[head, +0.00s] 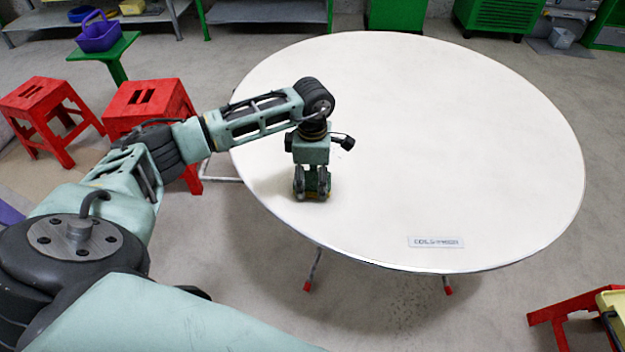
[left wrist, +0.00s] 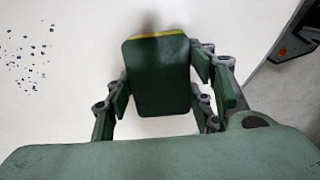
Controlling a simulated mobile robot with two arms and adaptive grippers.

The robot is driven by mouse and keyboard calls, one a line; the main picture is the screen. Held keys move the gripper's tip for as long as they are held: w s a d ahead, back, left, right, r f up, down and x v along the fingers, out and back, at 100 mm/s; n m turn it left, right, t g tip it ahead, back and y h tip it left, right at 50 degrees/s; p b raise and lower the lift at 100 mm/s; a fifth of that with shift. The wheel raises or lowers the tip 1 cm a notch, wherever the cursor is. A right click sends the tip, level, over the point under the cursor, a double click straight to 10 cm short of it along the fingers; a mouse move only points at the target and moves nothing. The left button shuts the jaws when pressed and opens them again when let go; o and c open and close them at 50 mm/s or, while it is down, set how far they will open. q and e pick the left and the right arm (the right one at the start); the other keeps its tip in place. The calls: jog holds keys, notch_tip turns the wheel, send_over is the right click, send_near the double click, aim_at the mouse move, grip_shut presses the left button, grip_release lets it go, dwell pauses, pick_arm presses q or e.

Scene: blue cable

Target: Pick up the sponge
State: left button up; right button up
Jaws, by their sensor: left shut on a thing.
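The sponge is green on top with a yellow layer at its edge. In the left wrist view the sponge (left wrist: 158,78) fills the space between my fingers. My left gripper (head: 313,188) points down at the front left part of the white round table (head: 430,130) and is shut on the sponge. In the head view the gripper hides most of the sponge, and only bits of green and yellow show between the fingers. I cannot tell whether the sponge touches the table. My right gripper is not in view.
A small label (head: 436,242) lies near the table's front edge. The rest of the tabletop is clear. Red stools (head: 146,104) stand left of the table, and a green stand with a purple basket (head: 98,33) is behind them. A red stool also stands at lower right.

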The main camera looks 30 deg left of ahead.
aim_at(315, 180)
pick_arm(q)
jog(key=r, duration=0.1)
jog(key=r+p, duration=0.1)
jog(key=r, duration=0.1)
jog(key=r+p, duration=0.1)
jog(key=shift+w+d+r, duration=0.15)
jog(key=shift+d, duration=0.1)
jog(key=w+d+r+p, duration=0.1)
jog(key=w+d+r, duration=0.5)
jog(key=d, duration=0.3)
jog(key=shift+w, duration=0.2)
jog(key=shift+o, duration=0.8)
jog(key=c, duration=0.5)
jog(key=shift+o, duration=0.2)
